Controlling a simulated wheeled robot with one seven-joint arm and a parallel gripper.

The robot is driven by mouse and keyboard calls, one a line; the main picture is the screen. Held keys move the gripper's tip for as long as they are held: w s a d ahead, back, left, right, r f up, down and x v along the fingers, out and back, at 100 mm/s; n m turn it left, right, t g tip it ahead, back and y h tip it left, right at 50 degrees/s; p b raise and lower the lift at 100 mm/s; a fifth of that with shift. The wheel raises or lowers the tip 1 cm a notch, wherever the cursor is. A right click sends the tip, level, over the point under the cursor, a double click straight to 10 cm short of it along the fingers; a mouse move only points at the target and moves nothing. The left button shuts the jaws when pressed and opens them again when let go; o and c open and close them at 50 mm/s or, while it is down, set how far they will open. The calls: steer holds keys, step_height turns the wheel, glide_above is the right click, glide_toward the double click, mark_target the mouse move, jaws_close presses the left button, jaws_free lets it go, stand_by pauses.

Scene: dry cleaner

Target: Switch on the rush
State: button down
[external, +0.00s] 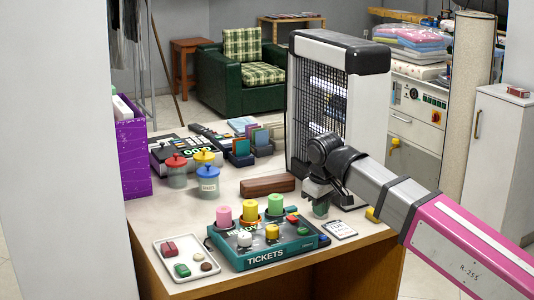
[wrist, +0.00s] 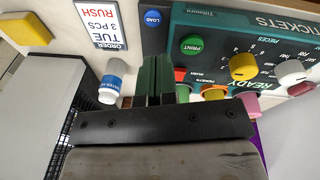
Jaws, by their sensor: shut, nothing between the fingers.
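The teal ticket machine (external: 262,258) lies on the counter, marked TICKETS. In the wrist view its panel (wrist: 215,20) shows upside down, with a green PRINT button (wrist: 193,45), a yellow knob (wrist: 243,67) and a white knob (wrist: 292,72). A red control (wrist: 181,75) shows beside small lettering that looks like RUSH; it is partly hidden by my gripper, and its setting cannot be told. A red control also shows in the external view (external: 293,218). My gripper (wrist: 155,75) is shut and empty, its green fingers beside the red control. In the external view my gripper (external: 320,208) hangs behind the machine's right end.
An order card (external: 340,229) reading TUE, 3 PCS, RUSH lies right of the machine. Pink, yellow and green cylinders (external: 249,209) stand along its back. A white tray (external: 187,258) lies left. A brown block (external: 267,185) and a tall grille unit (external: 333,110) stand behind.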

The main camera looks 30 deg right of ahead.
mark_target(294, 219)
steer(key=w+a+r+m+t, duration=0.1)
steer(key=w+r, duration=0.4)
steer(key=r, duration=0.5)
steer(key=shift+a+m+y, duration=0.4)
steer(key=shift+a+m, duration=0.5)
steer(key=shift+a, duration=0.2)
steer(key=shift+f, duration=0.15)
steer(key=x, duration=1.2)
steer(key=shift+s+f, duration=0.15)
steer(key=shift+s, duration=0.2)
steer(key=shift+f, duration=0.75)
steer(key=shift+s+f, duration=0.2)
steer(key=shift+f, duration=0.15)
steer(key=shift+w+r, duration=0.1)
steer(key=shift+w, duration=0.1)
